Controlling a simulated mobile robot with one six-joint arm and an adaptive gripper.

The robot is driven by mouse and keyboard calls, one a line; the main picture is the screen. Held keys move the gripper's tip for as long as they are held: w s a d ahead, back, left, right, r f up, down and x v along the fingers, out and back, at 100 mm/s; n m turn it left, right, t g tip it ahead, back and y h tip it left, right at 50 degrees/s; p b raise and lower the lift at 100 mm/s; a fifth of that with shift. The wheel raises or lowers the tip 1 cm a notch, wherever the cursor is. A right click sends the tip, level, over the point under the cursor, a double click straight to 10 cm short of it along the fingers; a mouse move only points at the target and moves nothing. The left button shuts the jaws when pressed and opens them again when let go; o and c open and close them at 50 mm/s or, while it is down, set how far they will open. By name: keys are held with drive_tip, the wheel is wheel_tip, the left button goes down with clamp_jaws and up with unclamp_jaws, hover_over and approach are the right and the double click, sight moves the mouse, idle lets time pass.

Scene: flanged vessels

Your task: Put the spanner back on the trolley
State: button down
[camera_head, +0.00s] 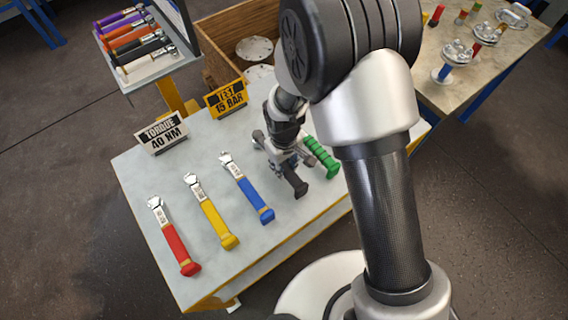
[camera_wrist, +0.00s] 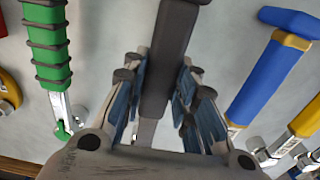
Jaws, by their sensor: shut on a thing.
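My gripper (camera_head: 284,158) is low over a grey-topped table with a yellow edge (camera_head: 150,185). It is shut on the dark grey spanner (camera_head: 296,182), whose handle also shows between the fingers in the wrist view (camera_wrist: 172,45). The spanner is at or just above the table top; I cannot tell which. My gripper hides its head in the head view. A green spanner (camera_head: 321,157) lies close on its right. Blue (camera_head: 248,188), yellow (camera_head: 212,212) and red (camera_head: 174,237) spanners lie in a row to its left. I cannot tell which stand is the trolley.
Signs reading TORQUE 40 NM (camera_head: 162,134) and TEST 15 BAR (camera_head: 226,99) stand at the table's back edge. A raised tray (camera_head: 148,72) at upper left holds several more spanners. A wooden crate (camera_head: 225,45) with flanges is behind. Another table (camera_head: 488,82) at upper right bears flanged parts.

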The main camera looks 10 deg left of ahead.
drive_tip(key=shift+f+b, duration=0.4)
drive_tip(key=shift+f, duration=0.05)
drive_tip(key=c, duration=1.2)
unclamp_jaws()
drive_tip(key=shift+o, duration=0.2)
drive_tip(key=o, duration=0.4)
drive_tip(key=shift+o, duration=0.2)
drive_tip(key=shift+r, duration=0.1)
drive_tip(key=shift+r+p, duration=2.55)
drive_tip(key=shift+r, duration=0.9)
